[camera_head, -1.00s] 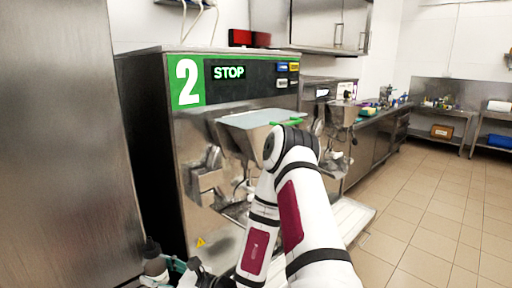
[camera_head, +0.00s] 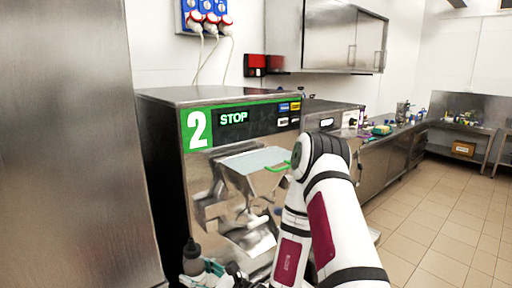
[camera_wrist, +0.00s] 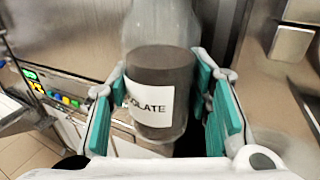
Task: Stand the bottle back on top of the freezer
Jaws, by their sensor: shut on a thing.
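The bottle (camera_wrist: 160,75) is dark brown inside with a clear upper part and a white label ending in "OLATE". It is between the teal pads of my gripper (camera_wrist: 165,105), which is shut on it. In the head view the bottle (camera_head: 192,256) shows at the lower left, upright, with a dark cap, and my gripper (camera_head: 208,270) is partly cut off by the bottom edge. The freezer (camera_head: 165,150) is a steel machine with a green "2" and "STOP" panel. Its flat top (camera_head: 215,95) is higher in the picture than the bottle and looks bare.
A large steel panel (camera_head: 75,140) stands close on the left. A hopper tray with a green handle (camera_head: 262,160) juts from the freezer front near my arm. Red boxes (camera_head: 255,65) and plugged cables (camera_head: 210,30) are on the wall behind. Tiled floor (camera_head: 430,225) is clear at right.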

